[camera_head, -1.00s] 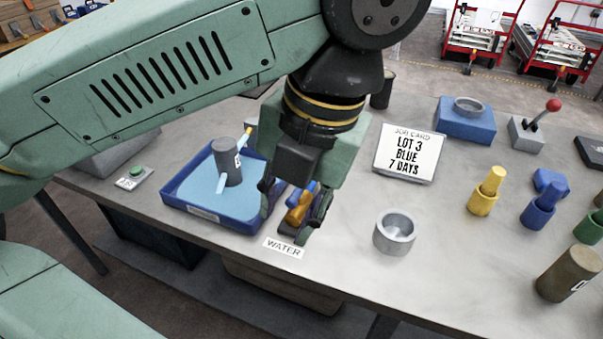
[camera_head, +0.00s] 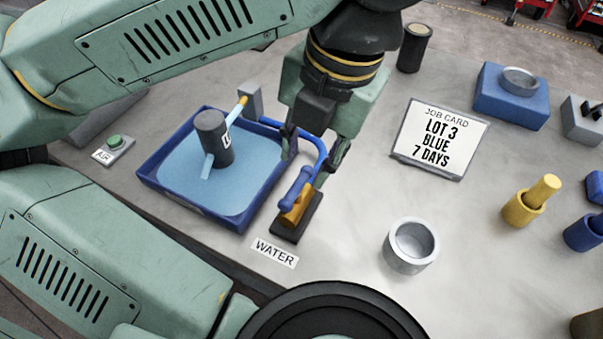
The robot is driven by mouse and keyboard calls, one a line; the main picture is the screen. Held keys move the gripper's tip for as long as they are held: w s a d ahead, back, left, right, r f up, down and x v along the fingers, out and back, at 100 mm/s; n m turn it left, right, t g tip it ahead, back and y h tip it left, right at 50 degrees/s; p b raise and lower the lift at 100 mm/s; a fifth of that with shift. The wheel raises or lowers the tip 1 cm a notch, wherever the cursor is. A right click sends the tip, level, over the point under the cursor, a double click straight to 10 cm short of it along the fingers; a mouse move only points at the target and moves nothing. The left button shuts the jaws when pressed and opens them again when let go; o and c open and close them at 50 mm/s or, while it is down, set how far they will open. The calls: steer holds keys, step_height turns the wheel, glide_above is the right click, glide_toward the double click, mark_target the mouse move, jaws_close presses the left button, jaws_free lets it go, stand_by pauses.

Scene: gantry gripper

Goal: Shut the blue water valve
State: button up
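The water valve has an orange body (camera_head: 292,213) on a dark base, behind the WATER label (camera_head: 275,253). Its blue lever (camera_head: 299,187) slants above the body, roughly in line with the base. A blue pipe (camera_head: 322,148) curves from behind the valve over towards the blue tray (camera_head: 212,219). My gripper (camera_head: 310,166) points down behind the valve, near the pipe. Its fingers are apart, with part of the pipe showing between them in the picture. I see nothing held. Whether a finger touches the pipe or lever is not clear.
The tray holds light blue water and a dark cylinder (camera_head: 213,138) with a rod. A grey ring cup (camera_head: 411,246) stands right of the valve, and the job card (camera_head: 440,139) behind it. An AIR button (camera_head: 115,149) is at left. Bench between cup and valve is clear.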

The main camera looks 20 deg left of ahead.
mark_target(299, 182)
steer(key=f+b, duration=0.1)
steer(key=f, duration=0.1)
steer(key=f+b, duration=0.1)
steer(key=f, duration=0.1)
steer(key=a+f+b, duration=0.1)
steer(key=f, duration=0.1)
steer(key=shift+w+a+f, duration=0.1)
steer(key=shift+w+f, duration=0.05)
steer(key=shift+f, duration=0.1)
steer(key=shift+c, duration=0.2)
jaws_close()
